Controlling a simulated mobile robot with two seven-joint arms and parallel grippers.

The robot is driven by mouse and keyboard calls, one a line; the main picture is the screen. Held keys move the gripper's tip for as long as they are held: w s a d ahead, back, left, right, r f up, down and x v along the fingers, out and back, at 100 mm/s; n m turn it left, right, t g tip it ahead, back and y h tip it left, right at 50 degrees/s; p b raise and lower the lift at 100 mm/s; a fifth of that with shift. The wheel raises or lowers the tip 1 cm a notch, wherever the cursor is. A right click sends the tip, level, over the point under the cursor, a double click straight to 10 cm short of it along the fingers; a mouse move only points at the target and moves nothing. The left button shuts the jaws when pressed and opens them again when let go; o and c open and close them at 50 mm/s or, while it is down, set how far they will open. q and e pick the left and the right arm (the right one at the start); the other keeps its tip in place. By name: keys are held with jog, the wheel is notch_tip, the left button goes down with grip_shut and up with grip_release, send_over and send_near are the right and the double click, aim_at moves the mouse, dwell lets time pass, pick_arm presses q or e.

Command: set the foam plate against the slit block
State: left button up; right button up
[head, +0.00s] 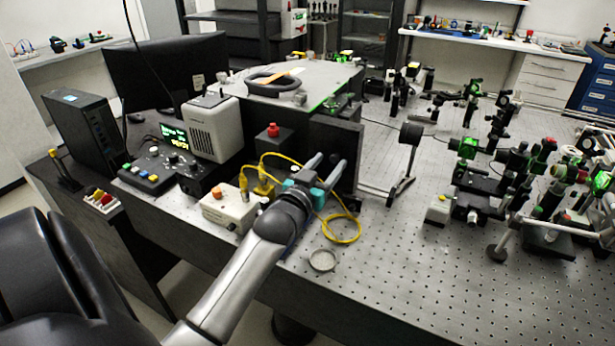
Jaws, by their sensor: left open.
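My left gripper (325,167) is open, its two grey fingers pointing away over the near left part of the optical bench. Just beyond them stands a dark upright plate (338,137), which looks like the foam plate, though I cannot be sure. The fingers overlap its lower part in the picture; I cannot tell whether they touch it. To its left is a dark block with a red knob (273,130), possibly the slit block; its lower part is hidden behind yellow cable. I see no clear slit. My right gripper is not in view.
A yellow cable (341,238) loops beside my left gripper. A beige box (229,210) stands left of the wrist and a small round dish (322,261) lies in front. Lens mounts (411,135) and other optics crowd the right. The bench's front middle (390,270) is clear.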

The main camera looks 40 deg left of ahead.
pick_arm(q)
jog(key=p+v, duration=0.1)
jog(key=v, duration=1.3)
jog(key=shift+a, duration=0.1)
